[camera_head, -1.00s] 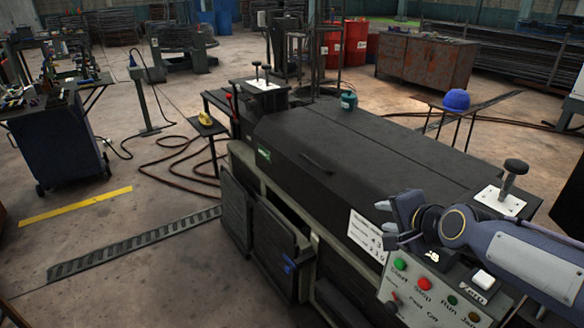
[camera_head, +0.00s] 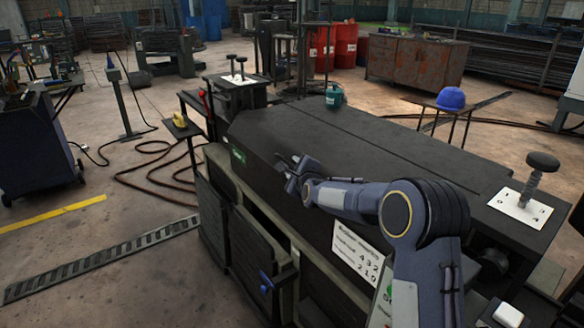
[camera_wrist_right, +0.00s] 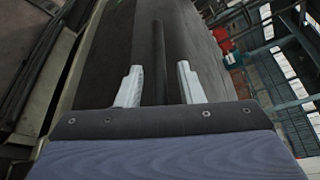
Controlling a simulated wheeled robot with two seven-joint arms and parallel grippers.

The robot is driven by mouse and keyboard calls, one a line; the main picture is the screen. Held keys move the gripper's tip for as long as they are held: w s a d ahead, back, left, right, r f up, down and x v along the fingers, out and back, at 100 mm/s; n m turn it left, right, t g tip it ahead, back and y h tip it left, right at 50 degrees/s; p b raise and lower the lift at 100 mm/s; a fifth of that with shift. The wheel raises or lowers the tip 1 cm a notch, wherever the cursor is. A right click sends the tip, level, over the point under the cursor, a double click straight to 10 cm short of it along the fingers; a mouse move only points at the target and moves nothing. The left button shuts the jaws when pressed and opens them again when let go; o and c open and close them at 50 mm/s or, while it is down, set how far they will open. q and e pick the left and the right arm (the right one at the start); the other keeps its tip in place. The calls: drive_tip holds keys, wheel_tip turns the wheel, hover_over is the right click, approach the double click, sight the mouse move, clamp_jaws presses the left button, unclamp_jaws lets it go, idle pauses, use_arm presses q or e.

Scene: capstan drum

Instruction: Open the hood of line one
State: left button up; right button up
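The hood (camera_head: 370,150) is a long dark cover lying down flat on top of the machine, with a small green label at its left end. Its bar handle is on the front slope, largely hidden by my right gripper (camera_head: 290,172) in the head view. In the right wrist view the dark handle bar (camera_wrist_right: 158,62) runs between the two pale fingers of my right gripper (camera_wrist_right: 158,85). The fingers are open, with a gap on each side of the bar. The hood surface (camera_wrist_right: 105,60) fills the area behind. My left gripper is not in view.
A teal canister (camera_head: 334,97) stands at the hood's back edge. A white lever plate (camera_head: 520,207) with a black knob is at the right end. A white notice (camera_head: 357,253) hangs on the front. A blue helmet (camera_head: 451,99) lies on a stand behind.

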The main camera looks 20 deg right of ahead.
drive_tip(key=shift+w+f, duration=0.15)
drive_tip(key=shift+w, duration=0.5)
clamp_jaws()
